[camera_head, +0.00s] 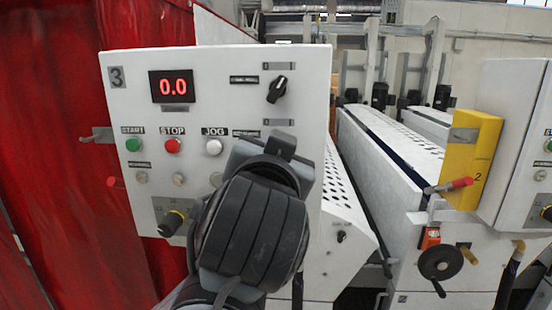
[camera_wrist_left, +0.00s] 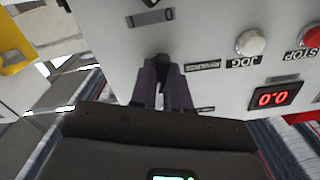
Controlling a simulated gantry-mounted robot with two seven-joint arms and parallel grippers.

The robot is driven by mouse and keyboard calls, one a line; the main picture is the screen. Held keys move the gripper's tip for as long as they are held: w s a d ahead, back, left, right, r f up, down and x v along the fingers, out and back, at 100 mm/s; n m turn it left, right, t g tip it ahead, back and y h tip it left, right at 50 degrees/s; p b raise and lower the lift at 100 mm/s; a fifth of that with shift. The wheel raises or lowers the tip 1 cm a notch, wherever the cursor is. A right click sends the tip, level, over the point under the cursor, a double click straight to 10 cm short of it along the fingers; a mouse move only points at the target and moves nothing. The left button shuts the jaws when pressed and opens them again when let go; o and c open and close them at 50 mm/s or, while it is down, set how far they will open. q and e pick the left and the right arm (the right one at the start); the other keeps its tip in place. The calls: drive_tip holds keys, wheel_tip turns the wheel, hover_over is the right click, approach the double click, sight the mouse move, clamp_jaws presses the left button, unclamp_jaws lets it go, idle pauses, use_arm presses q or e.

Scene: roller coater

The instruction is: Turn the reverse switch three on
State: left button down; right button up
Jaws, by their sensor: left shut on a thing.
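The white control panel marked 3 (camera_head: 215,75) faces me, with a red 0.0 display (camera_head: 172,87). My left gripper (camera_head: 281,146) is at its right side, covering the reverse switch in the head view. In the left wrist view the fingers of my left gripper (camera_wrist_left: 163,82) are shut on the dark knob of the reverse switch (camera_wrist_left: 162,59). A small label (camera_wrist_left: 203,65) is beside the knob, and a plate marked 0 and I (camera_wrist_left: 150,17) is near it. Most of the knob is hidden between the fingers, so its exact angle cannot be told. My right gripper is not in view.
A black dial knob (camera_head: 277,89) is above my gripper. Start (camera_head: 133,145), stop (camera_head: 173,146) and jog (camera_head: 214,147) buttons sit to its left. A yellow box (camera_head: 471,158) and another panel (camera_head: 521,140) stand at the right. A red sheet (camera_head: 50,140) hangs at the left.

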use_arm(q)
drive_tip(key=shift+m, duration=0.9)
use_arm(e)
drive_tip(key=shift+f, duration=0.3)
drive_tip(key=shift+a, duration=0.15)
use_arm(q)
drive_tip(key=c, duration=1.1)
unclamp_jaws()
